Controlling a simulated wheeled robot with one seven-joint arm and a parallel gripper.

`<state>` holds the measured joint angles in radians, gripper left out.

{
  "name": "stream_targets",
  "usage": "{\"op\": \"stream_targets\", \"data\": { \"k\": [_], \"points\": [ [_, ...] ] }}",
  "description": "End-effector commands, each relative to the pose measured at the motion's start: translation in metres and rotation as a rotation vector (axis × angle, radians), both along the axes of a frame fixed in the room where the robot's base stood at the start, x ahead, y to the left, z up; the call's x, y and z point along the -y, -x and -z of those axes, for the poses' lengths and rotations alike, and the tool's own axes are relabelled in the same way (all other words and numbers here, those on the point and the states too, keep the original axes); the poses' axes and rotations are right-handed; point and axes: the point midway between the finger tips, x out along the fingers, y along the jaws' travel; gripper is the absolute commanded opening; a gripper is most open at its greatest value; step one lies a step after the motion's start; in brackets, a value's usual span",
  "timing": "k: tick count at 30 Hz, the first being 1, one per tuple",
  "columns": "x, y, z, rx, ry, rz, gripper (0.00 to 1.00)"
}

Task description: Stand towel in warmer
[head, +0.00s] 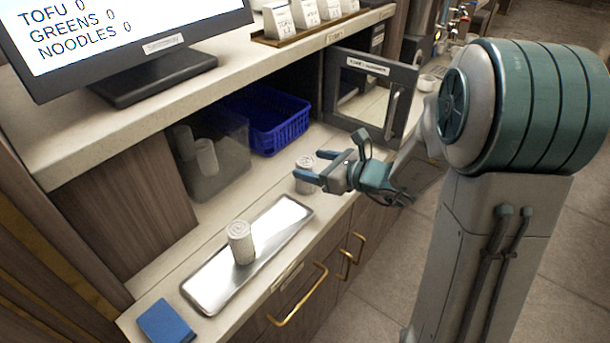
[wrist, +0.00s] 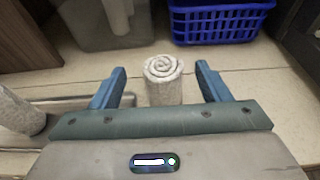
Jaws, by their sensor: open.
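A white rolled towel (head: 305,172) stands upright on the counter, right of the tray. My gripper (head: 317,166) is open at this towel. In the wrist view the towel (wrist: 163,90) shows its spiral top between the two blue fingers, with a gap on each side. A second rolled towel (head: 240,243) stands upright on the metal tray (head: 205,284); it shows partly at the left edge of the wrist view (wrist: 18,112). The towel warmer's labelled door (head: 368,68) stands open under the shelf at the back right, and its inside is mostly hidden.
A blue basket (head: 268,118) and a clear bin (head: 222,165) with rolled pieces in it stand behind the towel. A blue folded cloth or pad (head: 166,322) lies at the near left. The overhead shelf (head: 215,85) carries a screen. Bare counter lies between basket and warmer.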

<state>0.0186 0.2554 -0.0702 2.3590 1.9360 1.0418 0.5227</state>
Motion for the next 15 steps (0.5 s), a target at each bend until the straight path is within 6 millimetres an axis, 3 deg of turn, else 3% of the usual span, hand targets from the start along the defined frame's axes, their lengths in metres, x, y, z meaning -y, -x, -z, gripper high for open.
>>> {"op": "stream_targets", "data": {
  "k": [15],
  "points": [
    [-0.038, -0.032, 0.014, 0.000, 0.001, 0.000, 0.70]
  ]
}}
